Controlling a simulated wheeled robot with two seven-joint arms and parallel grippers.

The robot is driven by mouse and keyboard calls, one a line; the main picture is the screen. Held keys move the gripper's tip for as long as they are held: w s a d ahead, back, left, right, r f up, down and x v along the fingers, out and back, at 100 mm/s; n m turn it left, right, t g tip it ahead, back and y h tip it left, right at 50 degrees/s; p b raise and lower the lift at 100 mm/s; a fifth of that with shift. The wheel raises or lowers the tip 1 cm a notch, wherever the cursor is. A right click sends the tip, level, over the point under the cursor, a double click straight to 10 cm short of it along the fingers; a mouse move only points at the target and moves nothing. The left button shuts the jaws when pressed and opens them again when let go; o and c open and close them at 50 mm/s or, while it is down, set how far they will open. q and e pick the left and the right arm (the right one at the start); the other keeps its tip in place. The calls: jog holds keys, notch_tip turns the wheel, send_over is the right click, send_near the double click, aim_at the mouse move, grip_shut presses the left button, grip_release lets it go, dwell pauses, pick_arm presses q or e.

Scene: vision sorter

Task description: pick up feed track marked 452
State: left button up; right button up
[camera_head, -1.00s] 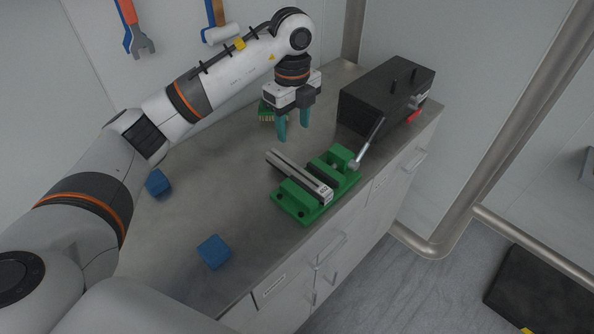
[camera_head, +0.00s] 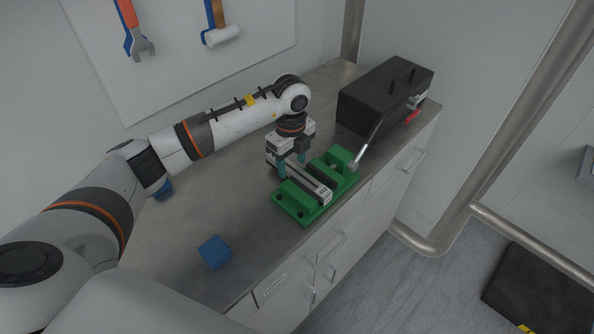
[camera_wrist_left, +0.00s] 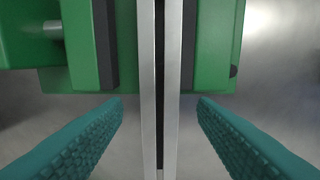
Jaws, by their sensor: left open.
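The feed track is a slim silvery bar (camera_head: 311,184) lying across the green vise (camera_head: 293,208) on the metal bench; its end label is too small to read. In the left wrist view the track (camera_wrist_left: 147,90) runs top to bottom, with the green vise (camera_wrist_left: 213,45) around its upper part. My left gripper (camera_head: 292,166) is low over the track's back-left part. Its teal fingers are open, one on each side of the track, with a gap to it on both sides (camera_wrist_left: 160,102). My right gripper is not in view.
A blue cube (camera_head: 214,252) sits near the front edge; another (camera_head: 163,190) is partly hidden by my left arm. The bench between them is clear.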

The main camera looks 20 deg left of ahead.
pick_arm(q)
jog(key=shift+f, duration=0.85)
jog(key=shift+c, duration=0.5)
grip_shut()
jog(key=shift+r, duration=0.1)
jog(key=shift+w+r, duration=0.1)
jog(key=shift+r, duration=0.05)
